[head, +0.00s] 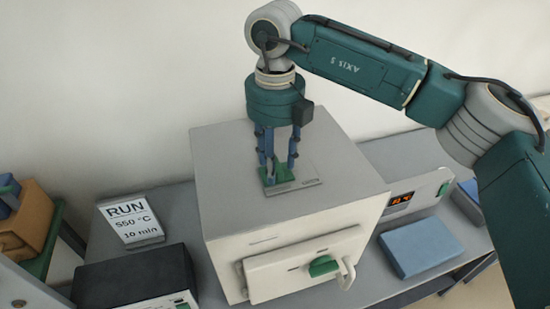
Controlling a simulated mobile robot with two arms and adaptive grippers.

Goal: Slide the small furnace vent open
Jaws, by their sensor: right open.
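The small furnace (290,215) is a light grey box in the middle of the bench. Its vent is on the top, with a green slider (283,184) on a flat metal plate (304,189). My right gripper (281,168) points straight down over the vent. Its fingers are open and stand at the green slider, which is partly hidden between and behind them. I cannot tell whether the fingers touch it. The furnace door (305,265) on the front is closed and has a green handle (323,266). My left gripper is not in view.
A RUN 550 °C 10 min sign (131,218) and a black box (135,277) stand left of the furnace. A controller with an orange display (401,199) and a blue pad (420,247) are on the right. A brown block (28,220) is at the far left.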

